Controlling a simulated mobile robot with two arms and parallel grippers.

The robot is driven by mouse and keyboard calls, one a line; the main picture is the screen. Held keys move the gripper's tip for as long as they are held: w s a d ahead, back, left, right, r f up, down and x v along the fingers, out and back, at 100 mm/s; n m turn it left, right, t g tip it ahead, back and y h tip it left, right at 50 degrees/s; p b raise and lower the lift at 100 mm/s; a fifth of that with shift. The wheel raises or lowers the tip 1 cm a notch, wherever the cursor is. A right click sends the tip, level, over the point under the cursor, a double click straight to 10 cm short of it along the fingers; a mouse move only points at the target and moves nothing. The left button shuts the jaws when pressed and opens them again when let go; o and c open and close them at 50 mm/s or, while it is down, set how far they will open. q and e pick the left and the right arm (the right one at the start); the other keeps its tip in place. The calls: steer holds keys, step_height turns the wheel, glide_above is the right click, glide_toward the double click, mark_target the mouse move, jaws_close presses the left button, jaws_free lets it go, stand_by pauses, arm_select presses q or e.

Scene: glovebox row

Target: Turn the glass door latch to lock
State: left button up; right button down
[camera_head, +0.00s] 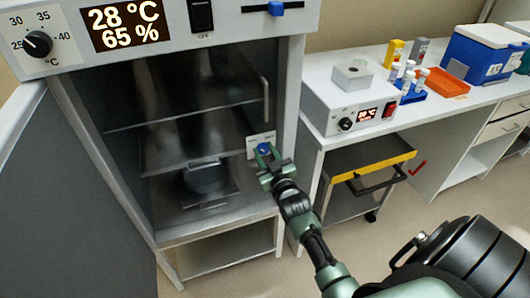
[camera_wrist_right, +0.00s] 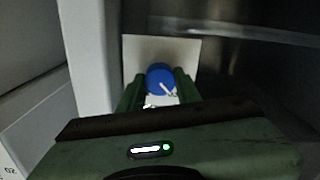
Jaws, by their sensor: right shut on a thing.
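The latch is a round blue knob (camera_head: 264,149) on a pale plate (camera_head: 251,146) at the right edge of the glass door (camera_head: 190,130). My right gripper (camera_head: 268,158) is shut on the knob, with a green finger on each side of it. In the right wrist view the blue knob (camera_wrist_right: 159,77) sits between the fingers in front of the pale plate (camera_wrist_right: 133,52), and a small white pointer on it slants to the lower right. The fingers hide its lower part. The door stands closed against the cabinet frame. My left gripper is not in view.
The incubator's grey outer door (camera_head: 75,200) stands open at the left. To the right, a bench carries a heater block (camera_head: 350,95), a blue tube rack (camera_head: 408,92), an orange tray (camera_head: 445,82) and a blue cooler (camera_head: 480,55). A yellow-edged cart (camera_head: 372,153) is under it.

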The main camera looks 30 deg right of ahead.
steer(key=shift+m, duration=0.3)
steer(key=m+p, duration=0.1)
steer(key=m, duration=0.2)
steer(key=shift+r+m, duration=0.1)
steer(key=shift+m, duration=0.2)
steer(key=m+p, duration=0.1)
steer(key=m, duration=0.3)
steer(key=shift+m, duration=0.3)
steer(key=m, duration=0.4)
steer(key=shift+f+m+b, duration=0.2)
steer(key=shift+m+b, duration=0.1)
steer(key=shift+m, duration=2.1)
steer(key=c, duration=1)
jaws_free()
